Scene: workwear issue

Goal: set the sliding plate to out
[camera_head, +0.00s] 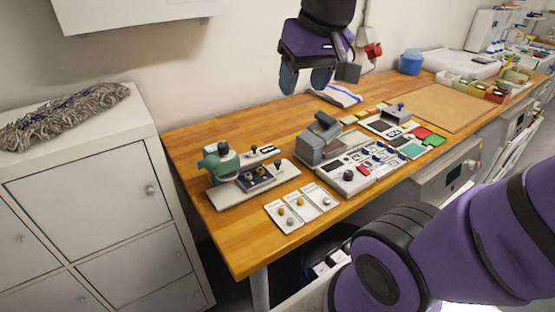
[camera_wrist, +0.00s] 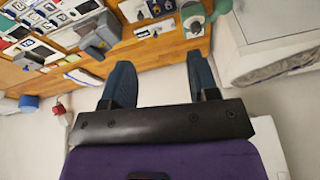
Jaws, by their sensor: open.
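My gripper (camera_head: 305,80) is open and empty, held high above the back of the wooden workbench, near the wall. In the wrist view its two fingers (camera_wrist: 160,75) are spread apart with nothing between them. At the bench's left end stands a green-and-grey device (camera_head: 222,163) on a pale base. A dark blue plate with knobs (camera_head: 257,178) lies on that base; it may be the sliding plate, but I cannot tell for sure. Its position marks are too small to read. The green device also shows in the wrist view (camera_wrist: 192,20), beyond the fingers. My gripper is well apart from it.
Three white cards with knobs (camera_head: 303,204) lie at the bench's front edge. A grey press-like device (camera_head: 316,140) and a panel of switches (camera_head: 360,168) stand to the right. A white cabinet with a mop head (camera_head: 62,116) is at left. The bench's back left is clear.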

